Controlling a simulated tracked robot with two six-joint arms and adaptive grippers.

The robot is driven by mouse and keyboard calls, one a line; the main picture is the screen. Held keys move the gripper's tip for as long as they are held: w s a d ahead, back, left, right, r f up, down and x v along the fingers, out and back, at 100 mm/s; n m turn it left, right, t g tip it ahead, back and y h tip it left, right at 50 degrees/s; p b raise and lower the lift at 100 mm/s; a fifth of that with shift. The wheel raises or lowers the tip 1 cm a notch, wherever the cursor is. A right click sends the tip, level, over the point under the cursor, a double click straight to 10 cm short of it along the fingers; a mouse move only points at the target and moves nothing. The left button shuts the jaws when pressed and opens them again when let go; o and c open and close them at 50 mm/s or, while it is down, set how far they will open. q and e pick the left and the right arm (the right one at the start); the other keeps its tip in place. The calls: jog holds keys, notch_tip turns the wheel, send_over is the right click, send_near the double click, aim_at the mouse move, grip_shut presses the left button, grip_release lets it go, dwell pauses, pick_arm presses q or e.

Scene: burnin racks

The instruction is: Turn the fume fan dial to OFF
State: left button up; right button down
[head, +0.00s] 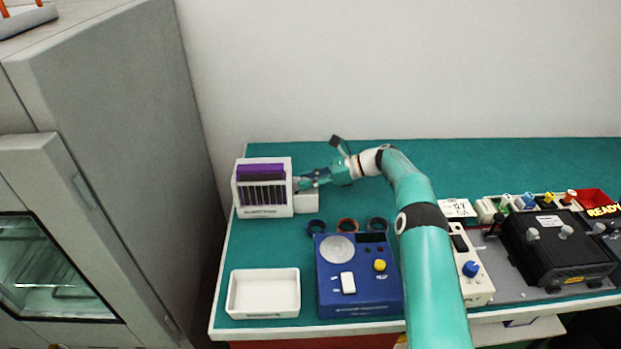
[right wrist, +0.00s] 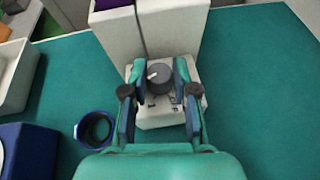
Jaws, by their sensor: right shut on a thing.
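The fume fan dial is a dark grey round knob (right wrist: 159,76) with a white pointer mark. It sits on a small white control box (right wrist: 188,117), which also shows in the head view (head: 307,203), beside the white fume unit with a purple top (head: 263,211). In the right wrist view the pointer lies toward the left of the knob. Small dark marks on the box face are too small to read. My right gripper (head: 308,183) is at the box with its two fingers (right wrist: 160,72) on either side of the knob, shut on it. My left gripper is not in view.
A blue device (head: 330,290) with a yellow knob and white switch stands in front, with several coloured rings (head: 347,225) behind it. An empty white tray (head: 263,314) is at the front left. Black equipment (head: 560,250) stands right. The back of the green table is clear.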

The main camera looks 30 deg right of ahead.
jog(key=shift+a, duration=0.1)
jog(key=c, duration=1.2)
grip_release()
jog(key=shift+s+d+r, duration=0.15)
jog(key=shift+s+d, duration=0.05)
jog(key=shift+d, duration=0.15)
jog(key=v, duration=1.1)
jog(key=shift+r, duration=0.1)
